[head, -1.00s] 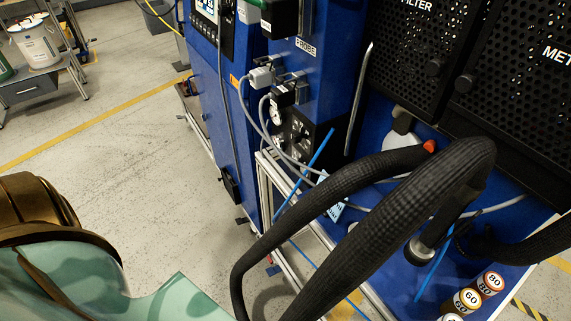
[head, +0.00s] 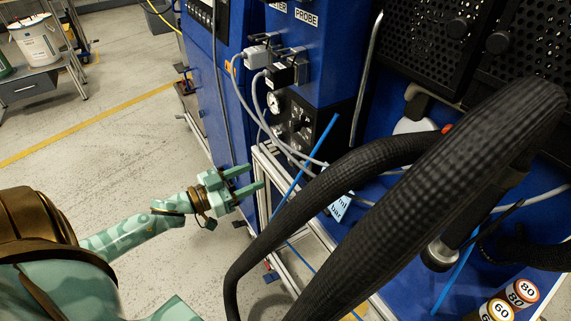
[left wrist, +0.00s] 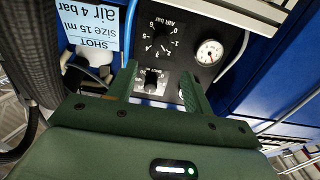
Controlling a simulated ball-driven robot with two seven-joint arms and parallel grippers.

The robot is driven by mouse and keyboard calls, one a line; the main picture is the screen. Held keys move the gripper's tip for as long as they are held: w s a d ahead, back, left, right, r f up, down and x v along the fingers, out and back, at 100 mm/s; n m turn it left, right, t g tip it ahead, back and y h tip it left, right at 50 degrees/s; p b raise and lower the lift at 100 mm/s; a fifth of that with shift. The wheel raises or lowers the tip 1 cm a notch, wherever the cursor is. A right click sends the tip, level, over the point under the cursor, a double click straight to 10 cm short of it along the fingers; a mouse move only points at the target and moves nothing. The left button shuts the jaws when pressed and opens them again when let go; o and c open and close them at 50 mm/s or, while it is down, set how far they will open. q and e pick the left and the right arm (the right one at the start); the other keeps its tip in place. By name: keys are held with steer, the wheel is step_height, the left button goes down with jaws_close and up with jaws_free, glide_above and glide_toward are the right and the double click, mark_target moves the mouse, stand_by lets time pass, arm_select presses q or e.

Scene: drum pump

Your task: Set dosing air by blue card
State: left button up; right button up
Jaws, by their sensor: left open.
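The light blue card (head: 341,205) hangs by the hoses in the head view. In the left wrist view the card (left wrist: 91,32) reads upside down: shot size 15 ml, air 4 bar. The black panel (head: 302,128) carries a round white gauge (left wrist: 209,52) and a knob with a numbered scale marked AIR BAR (left wrist: 163,32). A second small knob (left wrist: 150,80) shows between my fingers. My left gripper (head: 256,178) is open and empty, its fingers pointing at the panel. In the left wrist view the gripper (left wrist: 158,70) spans the panel's near part. My right gripper is not in view.
Thick black hoses (head: 400,185) cross in front of the machine, right of my left gripper. An aluminium frame (head: 264,190) stands by the fingertips. Grey cables (head: 262,120) hang beside the panel.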

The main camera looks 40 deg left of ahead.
mark_target(290, 160)
arm_select(q)
steer(key=b+x, duration=0.2)
steer(key=x, duration=0.9)
steer(key=shift+a, duration=0.1)
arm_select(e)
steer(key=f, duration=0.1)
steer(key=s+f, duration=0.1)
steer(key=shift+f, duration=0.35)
arm_select(q)
steer(key=c, duration=1)
